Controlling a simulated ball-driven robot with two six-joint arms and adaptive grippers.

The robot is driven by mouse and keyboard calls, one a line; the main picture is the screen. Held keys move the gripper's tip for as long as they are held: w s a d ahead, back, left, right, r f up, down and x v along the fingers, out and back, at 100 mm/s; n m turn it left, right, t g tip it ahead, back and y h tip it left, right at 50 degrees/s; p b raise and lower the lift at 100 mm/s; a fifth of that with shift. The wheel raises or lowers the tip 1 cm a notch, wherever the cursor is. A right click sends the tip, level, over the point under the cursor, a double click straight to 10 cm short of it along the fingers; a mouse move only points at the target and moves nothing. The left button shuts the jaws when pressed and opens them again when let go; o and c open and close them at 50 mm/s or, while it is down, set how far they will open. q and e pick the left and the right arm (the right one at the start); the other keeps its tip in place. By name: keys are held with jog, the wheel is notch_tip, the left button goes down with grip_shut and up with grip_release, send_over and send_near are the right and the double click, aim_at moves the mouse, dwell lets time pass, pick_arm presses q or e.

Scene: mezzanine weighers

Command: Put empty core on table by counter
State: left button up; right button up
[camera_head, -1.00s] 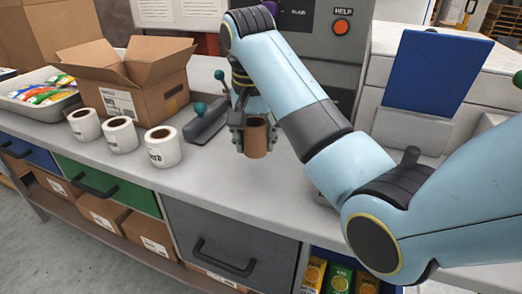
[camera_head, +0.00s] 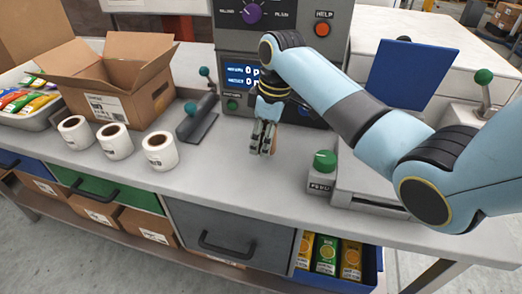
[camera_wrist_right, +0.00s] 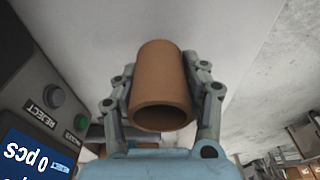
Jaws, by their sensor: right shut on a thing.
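The empty core (camera_wrist_right: 160,75) is a plain brown cardboard tube, with its open end facing the camera in the right wrist view. My right gripper (camera_wrist_right: 161,88) is shut on it, one finger on each side. In the head view the right gripper (camera_head: 263,140) is over the grey table (camera_head: 240,180), in front of the counter (camera_head: 283,50) with its blue display. Only a narrow brown strip of the core (camera_head: 275,141) shows beside the fingers there. I cannot tell whether the core touches the table. My left gripper is not in view.
Three white label rolls (camera_head: 160,151) stand at left, near a dark dispenser (camera_head: 198,118) and an open carton (camera_head: 120,85). A green-knobbed block (camera_head: 322,174) and a machine with a blue panel (camera_head: 401,72) are at right. Clear tabletop lies in front of the gripper.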

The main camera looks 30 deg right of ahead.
aim_at(262, 160)
jog(key=shift+f, duration=1.9)
jog(key=o, duration=0.8)
jog(key=shift+f, duration=0.1)
jog(key=shift+o, duration=0.2)
notch_tip(262, 160, up, 12)
jog(key=s+d, duration=0.1)
jog(key=shift+s, duration=0.2)
